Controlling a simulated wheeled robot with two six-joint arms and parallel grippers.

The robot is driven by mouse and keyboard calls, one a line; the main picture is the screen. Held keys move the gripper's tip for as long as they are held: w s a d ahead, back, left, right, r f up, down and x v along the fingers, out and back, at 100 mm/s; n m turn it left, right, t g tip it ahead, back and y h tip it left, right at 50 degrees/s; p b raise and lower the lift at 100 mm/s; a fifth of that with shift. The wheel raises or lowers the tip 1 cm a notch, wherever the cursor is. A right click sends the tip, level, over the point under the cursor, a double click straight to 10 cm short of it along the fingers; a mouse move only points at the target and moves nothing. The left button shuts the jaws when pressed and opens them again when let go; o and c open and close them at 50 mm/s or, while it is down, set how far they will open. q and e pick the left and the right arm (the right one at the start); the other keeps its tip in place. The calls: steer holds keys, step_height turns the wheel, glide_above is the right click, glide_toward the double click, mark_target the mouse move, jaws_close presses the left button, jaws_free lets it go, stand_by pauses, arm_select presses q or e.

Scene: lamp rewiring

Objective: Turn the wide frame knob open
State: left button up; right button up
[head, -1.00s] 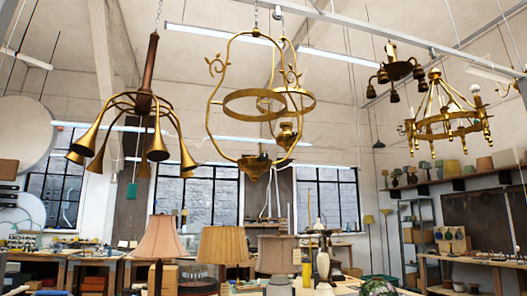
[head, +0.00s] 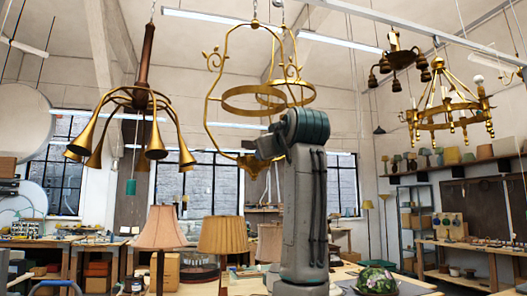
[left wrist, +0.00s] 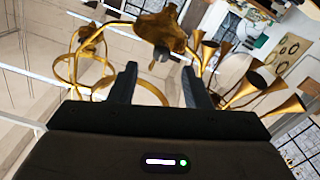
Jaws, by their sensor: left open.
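The wide brass frame (head: 207,105) hangs from a chain in the middle of the head view, with a ring (head: 228,104) inside its loop. My left arm rises in front of it, and my left gripper (head: 256,152) is at the frame's lower end, partly hiding it. In the left wrist view, my left gripper (left wrist: 158,70) is open and empty. A brass cup-like part (left wrist: 162,28) with a small knob-like piece (left wrist: 160,54) lies ahead, between and beyond the fingertips. I cannot tell whether this piece is the knob or how it is turned. My right gripper is not in view.
A brass horn chandelier (head: 152,140) hangs to the left. A ring chandelier (head: 447,112) and a small dark fixture (head: 396,65) hang to the right. Lampshades (head: 222,235) and a coloured glass shade (head: 376,278) stand on the bench below.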

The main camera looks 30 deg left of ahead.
arm_select(q)
steer(key=p+x, duration=0.2)
steer(key=x, duration=0.5)
steer(key=shift+w+a+p, duration=0.1)
steer(key=shift+a+p, duration=0.05)
steer(key=shift+p, duration=0.2)
jaws_close()
